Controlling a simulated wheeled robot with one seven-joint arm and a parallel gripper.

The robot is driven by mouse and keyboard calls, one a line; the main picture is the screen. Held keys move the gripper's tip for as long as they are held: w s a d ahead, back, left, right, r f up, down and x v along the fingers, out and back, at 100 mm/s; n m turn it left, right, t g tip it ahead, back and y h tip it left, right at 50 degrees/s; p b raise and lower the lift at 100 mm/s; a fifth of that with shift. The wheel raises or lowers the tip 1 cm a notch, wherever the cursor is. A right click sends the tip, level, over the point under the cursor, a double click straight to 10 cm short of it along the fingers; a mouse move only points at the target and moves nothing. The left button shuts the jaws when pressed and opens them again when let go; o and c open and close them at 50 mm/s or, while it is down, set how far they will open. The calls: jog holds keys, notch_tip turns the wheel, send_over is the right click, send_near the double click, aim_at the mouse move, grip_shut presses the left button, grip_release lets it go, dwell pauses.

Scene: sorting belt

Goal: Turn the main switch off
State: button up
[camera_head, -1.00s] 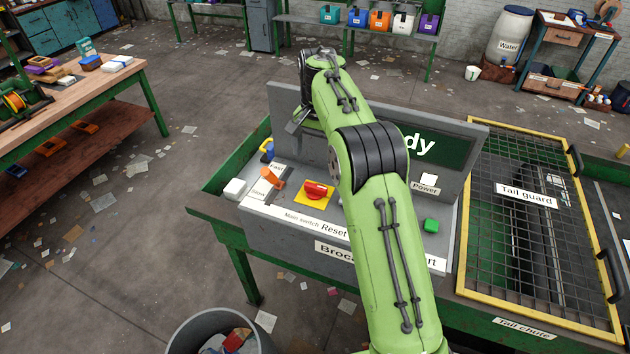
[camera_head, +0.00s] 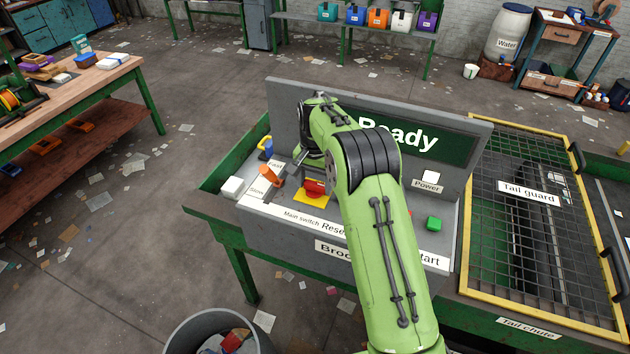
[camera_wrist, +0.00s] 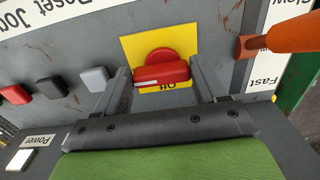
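The main switch is a red rotary knob (camera_head: 314,188) on a yellow plate (camera_head: 312,200) on the grey control panel. In the wrist view the red knob (camera_wrist: 160,73) has its bar lying across the picture, with a white mark at its left end and the word "Off" on the plate below. My gripper (camera_wrist: 162,80) is open, with one finger at each side of the knob's bar. I cannot tell whether the fingers touch it. In the head view the arm hides part of the panel, and the fingers are hard to make out.
An orange lever (camera_head: 271,176) between "Fast" and "Slow" stands close left of the switch. The upright "Ready" screen (camera_head: 425,135) stands behind. A bin (camera_head: 215,335) stands in front.

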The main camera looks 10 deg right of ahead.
jog(key=c, duration=0.5)
jog(key=shift+n, duration=0.3)
jog(key=n+p, duration=0.1)
jog(key=n, duration=0.2)
jog(key=shift+d, duration=0.1)
jog(key=n, duration=0.4)
jog(key=shift+w+d, duration=0.1)
jog(key=n, duration=0.5)
jog(key=shift+w+d+n+p, duration=0.1)
jog(key=shift+n+p, duration=0.2)
jog(key=n, duration=0.4)
jog(key=shift+w+n, duration=0.15)
jog(key=shift+n, duration=0.15)
